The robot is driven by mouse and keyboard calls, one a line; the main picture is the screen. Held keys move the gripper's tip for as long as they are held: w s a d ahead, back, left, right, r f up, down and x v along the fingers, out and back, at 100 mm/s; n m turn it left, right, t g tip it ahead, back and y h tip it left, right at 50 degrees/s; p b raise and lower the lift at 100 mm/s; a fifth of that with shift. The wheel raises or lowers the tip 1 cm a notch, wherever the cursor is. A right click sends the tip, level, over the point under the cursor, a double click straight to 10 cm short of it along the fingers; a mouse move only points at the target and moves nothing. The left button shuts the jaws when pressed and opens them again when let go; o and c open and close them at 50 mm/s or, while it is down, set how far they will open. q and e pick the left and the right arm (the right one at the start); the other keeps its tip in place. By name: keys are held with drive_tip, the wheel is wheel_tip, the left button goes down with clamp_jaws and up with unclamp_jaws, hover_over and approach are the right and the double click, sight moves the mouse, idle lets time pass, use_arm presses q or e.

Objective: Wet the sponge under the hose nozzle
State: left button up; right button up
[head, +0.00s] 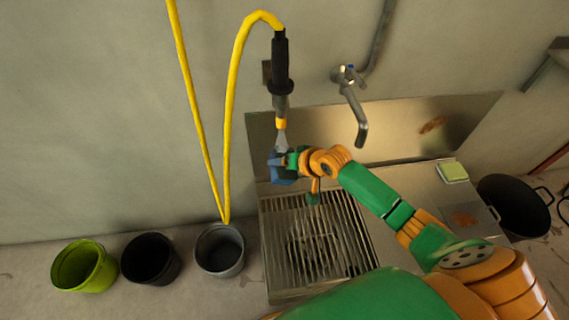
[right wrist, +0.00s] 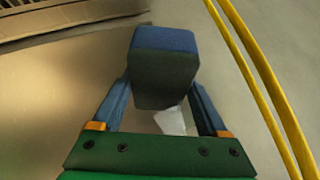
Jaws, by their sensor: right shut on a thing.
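My right gripper (head: 287,161) is shut on a blue block-shaped sponge (head: 279,174), directly under the hose nozzle (head: 281,125). In the right wrist view the sponge (right wrist: 164,42) sits between the two blue fingers of the gripper (right wrist: 162,88), its lower face dark. The nozzle hangs upright with a black grip and an orange ring. A pale grey cone shows below the ring and reaches down to the sponge; I cannot tell if it is water. A pale shape also shows beneath the sponge in the right wrist view. My left gripper is not in view.
A slatted sink grate (head: 275,240) lies below. A wall tap (head: 352,100) is right of the nozzle. A yellow-green pad (head: 453,172) lies on the right ledge, near a black pot (head: 515,206). Green (head: 84,266), black (head: 150,259) and grey (head: 219,251) buckets stand left.

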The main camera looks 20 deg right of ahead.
drive_tip(key=shift+s+d+r+p, duration=0.1)
drive_tip(key=shift+s+d+p, duration=0.2)
drive_tip(key=shift+d+p, duration=0.05)
drive_tip(key=s+d+p, duration=0.2)
drive_tip(key=s+d, duration=0.2)
drive_tip(key=d, duration=0.1)
drive_tip(key=shift+s+d+p, duration=0.15)
drive_tip(key=shift+s+p, duration=0.15)
idle(0.9)
drive_tip(key=s+d+r+p, duration=0.3)
drive_tip(key=p, duration=0.1)
drive_tip(key=shift+s+d+r+p, duration=0.15)
drive_tip(key=shift+d+r+p, duration=0.2)
drive_tip(key=shift+r+p, duration=0.05)
idle(0.7)
